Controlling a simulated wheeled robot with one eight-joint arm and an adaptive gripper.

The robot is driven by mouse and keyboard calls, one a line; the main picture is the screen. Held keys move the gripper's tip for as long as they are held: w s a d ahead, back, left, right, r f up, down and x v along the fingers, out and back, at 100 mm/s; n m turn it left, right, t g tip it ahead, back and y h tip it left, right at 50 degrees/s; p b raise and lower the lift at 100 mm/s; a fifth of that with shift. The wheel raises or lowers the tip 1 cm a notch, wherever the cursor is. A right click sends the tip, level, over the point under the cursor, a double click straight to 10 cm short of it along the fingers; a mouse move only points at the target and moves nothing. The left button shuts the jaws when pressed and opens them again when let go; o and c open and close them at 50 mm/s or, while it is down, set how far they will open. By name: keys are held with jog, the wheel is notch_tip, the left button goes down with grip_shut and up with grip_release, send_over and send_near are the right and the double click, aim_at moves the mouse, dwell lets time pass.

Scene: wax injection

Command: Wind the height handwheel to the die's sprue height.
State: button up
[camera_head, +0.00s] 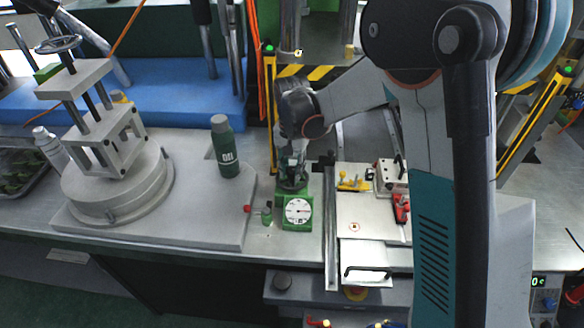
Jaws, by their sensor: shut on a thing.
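My gripper (292,172) points down over a small green unit and is shut on the height handwheel (291,185), a dark wheel on top of that unit. The fingers hide most of the wheel, so its rim and turn angle are hard to tell. The green unit carries a white round dial (298,211) on its front; its needle is too small to read. To the right, a light grey block that looks like the die (388,180) sits on a pale plate (362,212), beside a red clamp (401,207). The sprue cannot be made out.
A press with a spoked wheel (59,44) stands at left on a round base (115,190). A green bottle (225,150) stands left of my gripper. A small red-knobbed part (248,209) sits left of the dial. Yellow-black guard posts (270,110) rise behind.

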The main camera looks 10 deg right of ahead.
aim_at(292, 170)
jog(key=shift+m, duration=1)
jog(key=o, duration=1)
jog(key=shift+o, duration=0.2)
jog(key=shift+r, duration=0.15)
notch_tip(292, 170, up, 12)
